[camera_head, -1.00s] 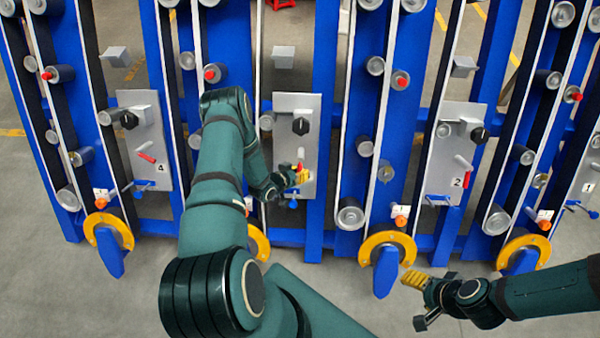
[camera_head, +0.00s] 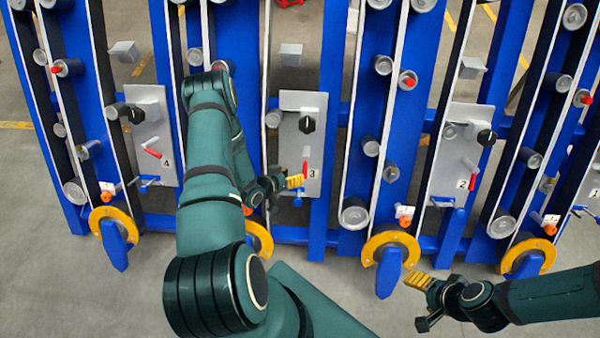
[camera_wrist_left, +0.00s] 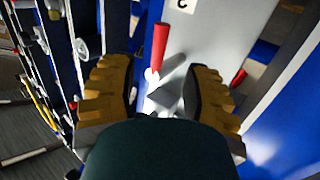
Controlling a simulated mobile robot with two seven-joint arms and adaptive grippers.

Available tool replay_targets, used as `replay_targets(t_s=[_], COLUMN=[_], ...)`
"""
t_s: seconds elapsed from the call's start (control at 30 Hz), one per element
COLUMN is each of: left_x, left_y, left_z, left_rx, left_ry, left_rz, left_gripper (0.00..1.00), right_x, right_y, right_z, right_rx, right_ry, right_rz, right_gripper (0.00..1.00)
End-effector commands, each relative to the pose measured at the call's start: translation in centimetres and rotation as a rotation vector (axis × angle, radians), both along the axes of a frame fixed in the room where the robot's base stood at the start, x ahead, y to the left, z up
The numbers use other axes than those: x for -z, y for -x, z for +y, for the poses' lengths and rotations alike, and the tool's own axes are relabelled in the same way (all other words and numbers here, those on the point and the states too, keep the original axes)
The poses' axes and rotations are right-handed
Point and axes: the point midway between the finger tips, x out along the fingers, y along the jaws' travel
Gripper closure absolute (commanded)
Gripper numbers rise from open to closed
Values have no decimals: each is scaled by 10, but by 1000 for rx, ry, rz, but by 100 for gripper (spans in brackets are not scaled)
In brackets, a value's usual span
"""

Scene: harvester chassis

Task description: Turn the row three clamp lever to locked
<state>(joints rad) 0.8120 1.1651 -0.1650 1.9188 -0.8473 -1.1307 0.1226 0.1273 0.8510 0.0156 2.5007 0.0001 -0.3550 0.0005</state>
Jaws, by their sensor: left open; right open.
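The row three panel (camera_head: 290,128) is a grey plate labelled 3. Its small red-handled lever (camera_head: 305,168) stands nearly upright low on the plate. My left gripper (camera_head: 294,182) is open just left of and below the lever, in front of the plate's lower edge. In the left wrist view, the red handle (camera_wrist_left: 160,48) shows beyond the gap between the open yellow fingers (camera_wrist_left: 160,88), and nothing is gripped. Whether a finger touches the lever's base cannot be told. My right gripper (camera_head: 418,283) is open and empty at the lower right, away from the panels.
A black knob (camera_head: 306,124) sits above the lever and a blue handle (camera_head: 298,200) below it. Panels 4 (camera_head: 150,130) and 2 (camera_head: 462,150) flank row three. Blue uprights, belts and rollers stand close on both sides. The floor in front is clear.

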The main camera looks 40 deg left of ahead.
Motion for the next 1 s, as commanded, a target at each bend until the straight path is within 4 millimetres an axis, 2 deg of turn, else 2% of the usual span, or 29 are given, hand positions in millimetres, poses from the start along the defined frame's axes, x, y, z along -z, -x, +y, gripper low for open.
replay_targets(t_s=[0.1, 0.3, 1.0], left_x=[-10, -19, -22], left_y=[19, 36, 37], left_z=[3, 4, 1], left_rx=[-3, -1, 1], left_ry=[0, 0, 1], left_rz=[2, 1, 6], left_gripper=[52, 52, 52], right_x=[0, 0, 0], right_y=[0, 0, 0], right_z=[0, 0, 0], right_rx=[0, 0, 0], right_ry=[0, 0, 0], right_rz=[0, 0, 0], right_gripper=[35, 35, 35])
